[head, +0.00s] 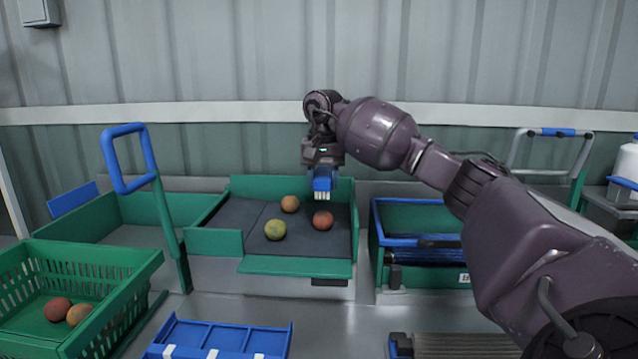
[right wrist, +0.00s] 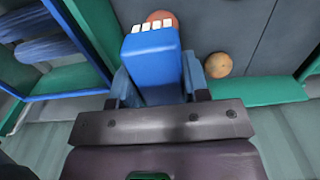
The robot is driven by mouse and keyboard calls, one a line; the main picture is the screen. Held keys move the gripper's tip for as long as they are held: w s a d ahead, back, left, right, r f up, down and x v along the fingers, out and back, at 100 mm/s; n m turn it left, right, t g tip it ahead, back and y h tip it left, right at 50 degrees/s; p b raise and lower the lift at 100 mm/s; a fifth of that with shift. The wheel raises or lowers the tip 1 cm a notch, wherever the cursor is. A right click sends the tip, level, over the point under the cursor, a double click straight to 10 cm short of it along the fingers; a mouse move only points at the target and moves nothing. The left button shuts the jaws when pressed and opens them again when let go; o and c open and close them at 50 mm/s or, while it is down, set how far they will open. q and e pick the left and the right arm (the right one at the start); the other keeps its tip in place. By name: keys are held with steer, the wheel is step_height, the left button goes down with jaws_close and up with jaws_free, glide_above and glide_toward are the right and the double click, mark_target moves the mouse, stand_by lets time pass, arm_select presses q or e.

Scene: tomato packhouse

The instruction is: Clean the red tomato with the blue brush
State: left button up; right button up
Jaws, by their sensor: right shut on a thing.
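The red tomato (head: 323,220) lies on the dark mat of the green tray (head: 300,267); it also shows partly hidden behind the brush in the right wrist view (right wrist: 160,17). My right gripper (head: 322,168) points down above the tray and is shut on the blue brush (head: 323,184). The brush's white bristles face down, a little above the red tomato; I cannot tell if they touch. In the right wrist view the blue brush (right wrist: 153,58) sits between the two fingers. My left gripper is not in view.
A yellow-green tomato (head: 275,230) and an orange one (head: 290,204) share the tray. A green crate (head: 110,262) with two tomatoes stands at left. A blue-rimmed bin (head: 417,240) is right of the tray, and a blue rack (head: 222,338) is in front.

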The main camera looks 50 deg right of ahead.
mark_target(323, 213)
steer(key=shift+f, duration=2.3)
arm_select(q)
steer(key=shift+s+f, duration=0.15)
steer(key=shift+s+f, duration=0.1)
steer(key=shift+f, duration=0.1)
arm_select(e)
steer(key=shift+f, duration=0.4)
arm_select(q)
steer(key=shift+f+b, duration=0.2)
steer(key=shift+b, duration=0.1)
arm_select(e)
steer(key=shift+w+d, duration=0.1)
steer(key=shift+w+d+b, duration=0.6)
steer(key=shift+d+b, duration=0.1)
steer(key=shift+b, duration=0.05)
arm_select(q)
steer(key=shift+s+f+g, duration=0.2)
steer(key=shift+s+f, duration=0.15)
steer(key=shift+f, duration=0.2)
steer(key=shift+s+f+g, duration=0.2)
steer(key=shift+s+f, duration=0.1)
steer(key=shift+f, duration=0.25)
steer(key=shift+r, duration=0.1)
